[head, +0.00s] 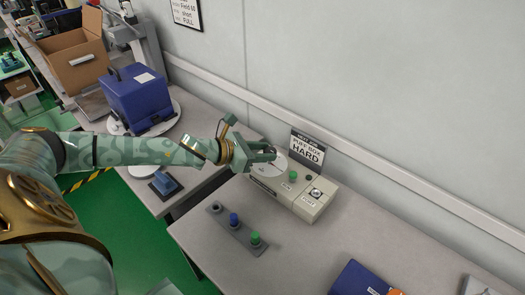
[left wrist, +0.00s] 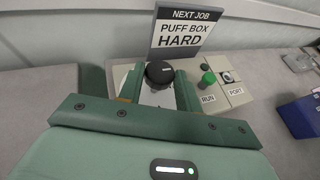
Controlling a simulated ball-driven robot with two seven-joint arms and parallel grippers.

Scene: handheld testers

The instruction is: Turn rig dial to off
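The rig (head: 309,205) is a beige box on the grey bench, with a pale round dial plate (head: 271,168). In the left wrist view its dial (left wrist: 160,73) is a black round knob. My left gripper (head: 272,154) is over the dial end of the rig, and its two green fingers stand apart on either side of the knob. They look open, with a narrow gap at each side; contact cannot be made out. The knob's pointer and most dial marks are hidden or too small to read. My right gripper is not in view.
A green RUN button (left wrist: 208,78) and a PORT socket (left wrist: 227,76) are right of the dial. A "PUFF BOX HARD" sign (head: 307,148) stands behind. A strip with blue and green knobs (head: 240,232) lies in front. A blue box (head: 138,97) stands left.

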